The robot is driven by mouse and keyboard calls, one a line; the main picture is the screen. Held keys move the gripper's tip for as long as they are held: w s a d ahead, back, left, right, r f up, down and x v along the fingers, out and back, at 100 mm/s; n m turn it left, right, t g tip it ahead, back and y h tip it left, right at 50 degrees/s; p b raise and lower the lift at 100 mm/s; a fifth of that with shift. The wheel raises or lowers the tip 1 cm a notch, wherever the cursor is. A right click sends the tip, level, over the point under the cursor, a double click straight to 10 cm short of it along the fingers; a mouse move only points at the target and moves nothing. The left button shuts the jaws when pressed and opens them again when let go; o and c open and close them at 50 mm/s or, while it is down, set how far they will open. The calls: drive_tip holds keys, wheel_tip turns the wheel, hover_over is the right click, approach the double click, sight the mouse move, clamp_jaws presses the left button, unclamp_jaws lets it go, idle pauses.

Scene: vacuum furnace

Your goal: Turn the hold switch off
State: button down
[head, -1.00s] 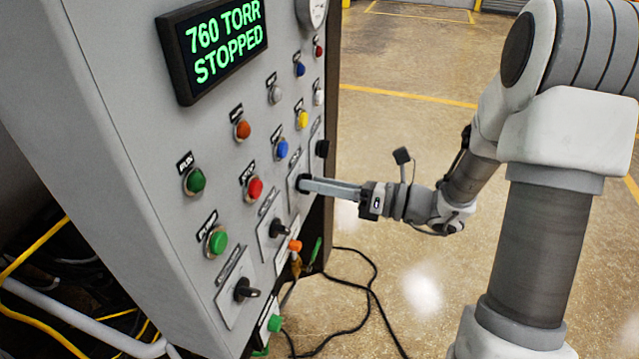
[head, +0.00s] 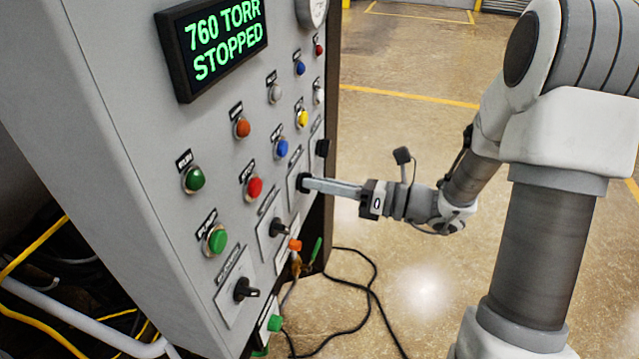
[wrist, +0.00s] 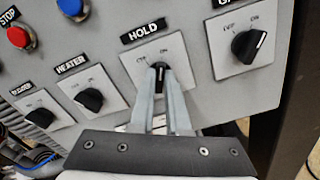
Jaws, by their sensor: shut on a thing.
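The hold switch is a black rotary knob (wrist: 160,68) on a white plate (wrist: 180,48) under a HOLD label (wrist: 144,31) in the wrist view. The plate bears OFF at left and ON at right. My gripper (wrist: 163,84) is shut on this knob, one finger on each side. The knob's top shows between the fingertips, with a pale pointer mark near its middle. In the head view my gripper (head: 308,184) reaches the panel from the right, and its fingers hide most of the knob.
The heater switch (wrist: 90,100) is left of the hold switch and another knob (wrist: 248,45) is close on the right. Several buttons, such as a red one (head: 254,188), sit above. The display (head: 212,42) reads 760 TORR STOPPED. Cables (head: 375,295) lie on the floor.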

drive_tip(key=shift+s+n+b, duration=0.15)
drive_tip(key=shift+n+b, duration=3.55)
drive_tip(key=shift+n, duration=1.8)
drive_tip(key=c, duration=0.9)
unclamp_jaws()
drive_tip(key=p+v, duration=0.1)
drive_tip(key=v, duration=1.6)
drive_tip(key=shift+d, duration=0.2)
